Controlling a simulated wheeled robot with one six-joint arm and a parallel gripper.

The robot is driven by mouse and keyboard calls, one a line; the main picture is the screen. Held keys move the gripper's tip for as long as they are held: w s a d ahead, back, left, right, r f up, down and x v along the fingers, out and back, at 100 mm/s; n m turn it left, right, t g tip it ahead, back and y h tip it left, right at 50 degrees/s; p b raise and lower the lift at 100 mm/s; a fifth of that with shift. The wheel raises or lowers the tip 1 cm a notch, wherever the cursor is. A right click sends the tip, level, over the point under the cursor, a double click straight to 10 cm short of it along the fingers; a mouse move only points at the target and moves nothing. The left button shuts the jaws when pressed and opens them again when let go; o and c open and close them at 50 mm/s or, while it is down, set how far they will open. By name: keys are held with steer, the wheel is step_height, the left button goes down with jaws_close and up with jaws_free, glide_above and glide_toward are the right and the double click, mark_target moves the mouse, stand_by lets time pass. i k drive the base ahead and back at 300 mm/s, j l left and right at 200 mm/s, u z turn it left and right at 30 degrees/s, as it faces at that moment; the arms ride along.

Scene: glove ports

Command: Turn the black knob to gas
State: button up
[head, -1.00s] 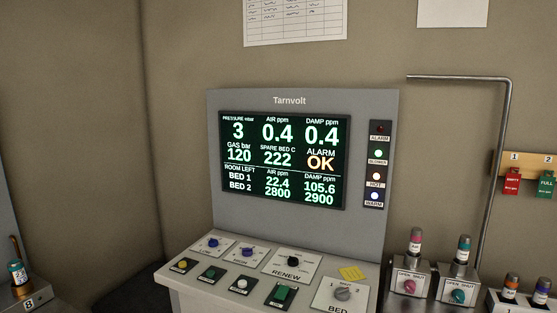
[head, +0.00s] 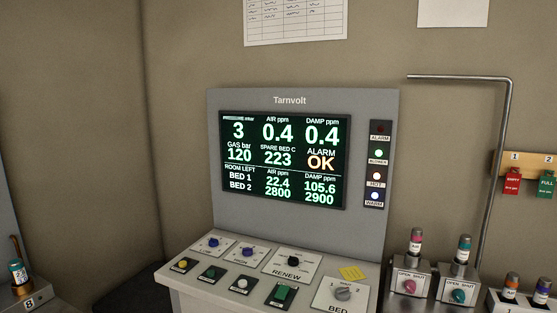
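The black knob (head: 293,262) sits on a white plate labelled RENEW (head: 287,267), on the sloped desk of the grey Tarnvolt console. The small position marks around the knob are too small to read, so I cannot tell which setting it points to. The console's screen (head: 285,160) reads gas 120 bar, spare bed 223 C and alarm OK. My gripper is not in view.
Two blue knobs (head: 247,252), a grey BED knob (head: 343,293), a green switch (head: 282,293) and small buttons share the desk. A yellow note (head: 352,273) lies near the right. Valve boxes (head: 459,284) and a bent pipe (head: 482,150) stand to the right.

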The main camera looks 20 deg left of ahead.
mark_target(294, 261)
steer(key=i+j+u, duration=0.2)
steer(key=i+j, duration=0.55)
steer(key=j, duration=0.1)
